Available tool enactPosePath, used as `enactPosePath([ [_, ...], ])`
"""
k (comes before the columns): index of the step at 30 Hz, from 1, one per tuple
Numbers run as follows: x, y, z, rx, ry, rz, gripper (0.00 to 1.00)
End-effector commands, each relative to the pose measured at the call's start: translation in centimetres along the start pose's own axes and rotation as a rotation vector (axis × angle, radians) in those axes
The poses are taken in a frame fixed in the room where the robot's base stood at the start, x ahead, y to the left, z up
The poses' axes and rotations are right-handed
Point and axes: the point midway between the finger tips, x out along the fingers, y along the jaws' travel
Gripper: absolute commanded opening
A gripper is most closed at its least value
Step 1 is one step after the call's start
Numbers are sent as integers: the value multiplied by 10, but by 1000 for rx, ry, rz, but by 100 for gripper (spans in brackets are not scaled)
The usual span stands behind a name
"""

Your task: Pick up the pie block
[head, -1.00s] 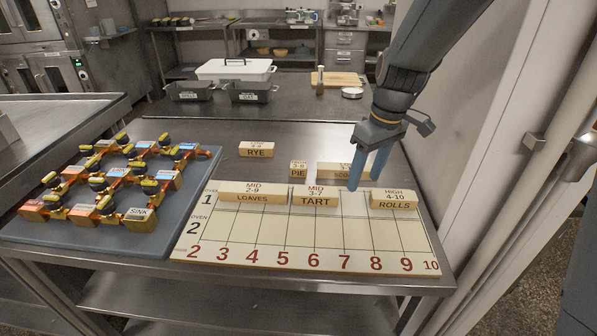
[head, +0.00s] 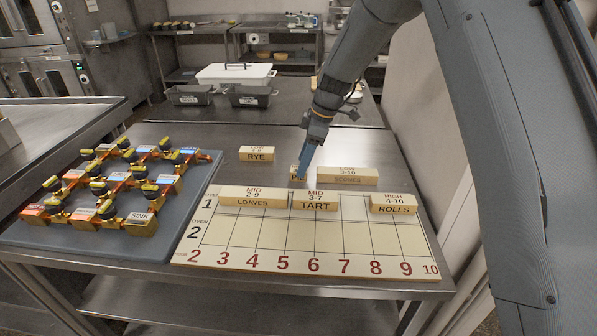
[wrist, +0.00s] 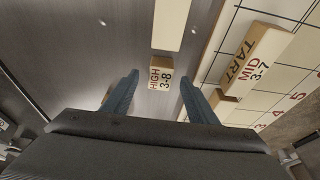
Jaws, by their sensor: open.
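The pie block (head: 295,177) is a small cream block on the steel table, behind the planning board. My gripper (head: 304,168) is above and partly in front of it in the head view, hiding part of its label. In the wrist view the pie block (wrist: 161,66) reads HIGH 3-8 on its top. It lies between the lines of my two blue fingers (wrist: 160,80), which are spread apart. The gripper is open and empty. I cannot tell how far the fingertips are above the block.
The scones block (head: 347,176) is close on the right, and the tart block (head: 315,201) is in front. The loaves block (head: 253,198) and rolls block (head: 393,204) are on the board (head: 300,240). The rye block (head: 257,154) is behind left. A pipe puzzle (head: 110,190) stands left.

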Motion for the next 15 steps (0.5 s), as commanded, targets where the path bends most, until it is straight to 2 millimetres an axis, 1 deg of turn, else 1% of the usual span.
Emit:
enactPosePath([
  [3, 16, -2, -1, 1, -1, -3, 53],
  [6, 25, -1, -1, 1, 0, 0, 53],
  [9, 29, -1, -1, 1, 0, 0, 53],
  [15, 30, -1, 0, 1, 0, 1, 53],
])
